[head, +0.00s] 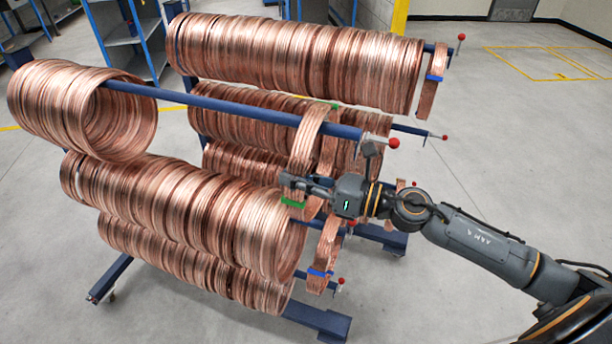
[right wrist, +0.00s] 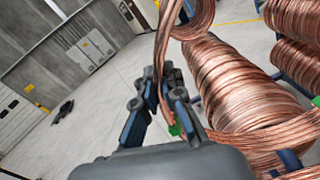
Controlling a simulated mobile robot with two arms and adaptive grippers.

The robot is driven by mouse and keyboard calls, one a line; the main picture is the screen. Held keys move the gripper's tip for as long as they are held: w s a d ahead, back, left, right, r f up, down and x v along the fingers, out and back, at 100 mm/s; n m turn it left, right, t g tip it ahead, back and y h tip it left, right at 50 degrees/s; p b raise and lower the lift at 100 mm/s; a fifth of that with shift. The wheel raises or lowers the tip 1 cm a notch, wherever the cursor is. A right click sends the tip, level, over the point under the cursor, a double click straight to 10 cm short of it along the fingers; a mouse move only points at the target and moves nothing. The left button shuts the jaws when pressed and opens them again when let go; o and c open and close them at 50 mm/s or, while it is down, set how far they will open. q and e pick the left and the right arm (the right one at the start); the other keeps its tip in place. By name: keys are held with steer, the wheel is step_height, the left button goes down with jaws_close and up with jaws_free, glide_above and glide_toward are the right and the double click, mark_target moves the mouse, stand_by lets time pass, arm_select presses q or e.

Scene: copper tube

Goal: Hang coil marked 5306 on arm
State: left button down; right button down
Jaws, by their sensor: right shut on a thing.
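A thin copper coil (head: 306,145) with green bands is around the upper front blue arm (head: 230,107) of the rack, near its red-tipped end. My right gripper (head: 297,186) is shut on this coil's lower part, beside a green band. In the right wrist view the gripper (right wrist: 163,103) holds the copper strand (right wrist: 163,48), with a green band (right wrist: 175,129) close to the fingers. No number can be read on the coil, and I cannot tell whether its top rests on the arm. My left gripper is not in view.
A large coil bundle (head: 85,110) hangs at the inner end of the same arm. More bundles fill the arm below (head: 190,210) and the rear arms (head: 300,60). Blue-banded coils (head: 325,255) hang near other arm ends. The floor (head: 500,150) at right is clear.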

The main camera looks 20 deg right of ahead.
steer(key=shift+w+a+r+p, duration=0.3)
steer(key=shift+w+a+p, duration=0.25)
steer(key=shift+w+a, duration=0.2)
steer(key=shift+f+b, duration=0.85)
steer(key=shift+f, duration=0.05)
steer(key=shift+s, duration=0.1)
steer(key=c, duration=1.4)
jaws_free()
steer(key=shift+f, duration=0.2)
steer(key=shift+v, duration=6.05)
